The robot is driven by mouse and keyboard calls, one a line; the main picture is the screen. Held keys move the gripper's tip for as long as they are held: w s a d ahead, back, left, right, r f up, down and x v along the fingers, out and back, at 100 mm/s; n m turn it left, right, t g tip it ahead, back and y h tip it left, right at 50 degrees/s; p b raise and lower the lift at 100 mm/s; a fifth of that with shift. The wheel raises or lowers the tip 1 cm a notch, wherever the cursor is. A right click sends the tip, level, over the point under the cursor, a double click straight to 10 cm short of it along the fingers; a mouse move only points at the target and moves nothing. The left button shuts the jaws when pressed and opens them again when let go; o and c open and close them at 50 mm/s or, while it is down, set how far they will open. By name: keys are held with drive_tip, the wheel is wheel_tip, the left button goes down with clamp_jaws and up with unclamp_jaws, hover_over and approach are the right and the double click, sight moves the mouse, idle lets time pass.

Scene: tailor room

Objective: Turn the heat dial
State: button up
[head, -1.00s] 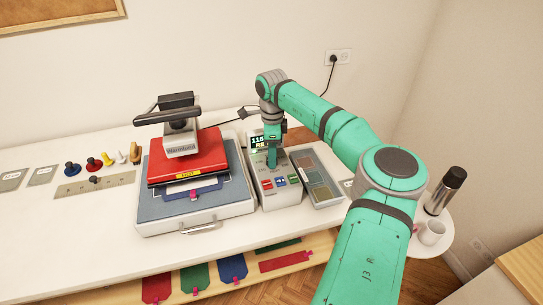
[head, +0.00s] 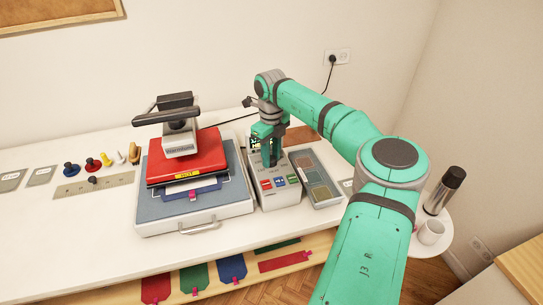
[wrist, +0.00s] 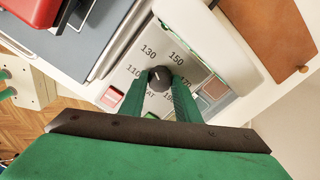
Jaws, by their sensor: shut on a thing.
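The heat dial (wrist: 160,78) is a round black knob with a white pointer mark. Numbers such as 110, 130, 150 and 170 ring it on the grey face of the control box (head: 282,196). My gripper (wrist: 159,85) has its two green fingers on either side of the dial and is shut on it. In the head view my gripper (head: 270,160) points down onto the upper part of the box, and the dial is hidden behind it. The box's display is partly covered by my gripper.
The heat press (head: 185,160) with its red top stands left of the box. A swatch tray (head: 318,178) lies close on the right. A flask (head: 445,190) and white mug (head: 431,232) stand at the far right.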

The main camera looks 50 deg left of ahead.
drive_tip(key=shift+s+a, duration=0.15)
idle(0.4)
drive_tip(key=o, duration=1)
drive_tip(key=shift+o, duration=0.2)
drive_tip(key=shift+r, duration=0.1)
wheel_tip(320, 180, up, 11)
drive_tip(key=shift+f, duration=0.2)
